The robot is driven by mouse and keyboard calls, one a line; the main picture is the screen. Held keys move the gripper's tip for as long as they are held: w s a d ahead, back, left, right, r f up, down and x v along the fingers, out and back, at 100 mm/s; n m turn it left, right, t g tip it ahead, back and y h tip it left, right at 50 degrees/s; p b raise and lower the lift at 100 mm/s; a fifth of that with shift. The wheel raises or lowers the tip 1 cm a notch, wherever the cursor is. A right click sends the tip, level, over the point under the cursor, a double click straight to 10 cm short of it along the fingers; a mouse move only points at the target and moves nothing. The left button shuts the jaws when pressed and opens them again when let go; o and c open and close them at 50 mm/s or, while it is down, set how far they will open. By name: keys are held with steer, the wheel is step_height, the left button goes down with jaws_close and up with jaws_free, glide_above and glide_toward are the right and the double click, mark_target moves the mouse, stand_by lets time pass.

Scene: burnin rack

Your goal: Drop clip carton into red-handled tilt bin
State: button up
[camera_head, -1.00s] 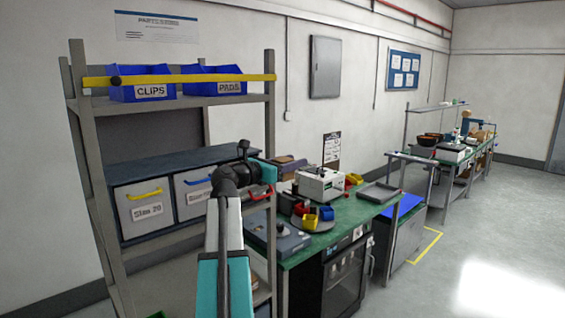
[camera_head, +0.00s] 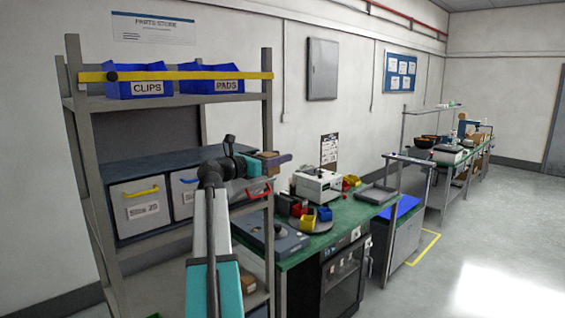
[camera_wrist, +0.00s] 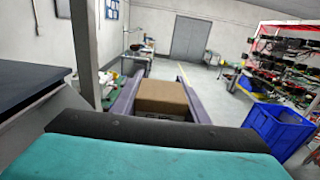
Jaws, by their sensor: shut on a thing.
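The brown clip carton (camera_wrist: 163,96) is held between the two purple fingers of my gripper (camera_wrist: 161,88) in the wrist view. In the head view my gripper (camera_head: 274,159) and the carton (camera_head: 267,154) are at the rack's right front post, above and in front of the red-handled tilt bin (camera_head: 260,193). The bin is the rightmost of the grey-fronted bins on the rack's middle shelf. My arm and the post hide part of it, and its inside cannot be seen.
A yellow-handled bin (camera_head: 142,205) is at the left of the same shelf. Blue CLIPS (camera_head: 140,86) and PADS (camera_head: 222,84) bins sit above behind a yellow bar (camera_head: 180,76). A green-topped bench (camera_head: 340,222) stands right of the rack. The right floor is open.

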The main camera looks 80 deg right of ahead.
steer(key=w+d+b, duration=0.3)
steer(key=w+d, duration=0.1)
steer(key=w, duration=0.2)
stand_by(0.6)
steer(key=shift+w, duration=0.1)
steer(key=o, duration=1.2)
steer(key=shift+a, duration=0.1)
steer(key=b+v, duration=0.3)
steer(key=v, duration=1)
steer(key=shift+w+a, duration=0.2)
steer(key=shift+a, duration=0.1)
steer(key=shift+r, duration=0.1)
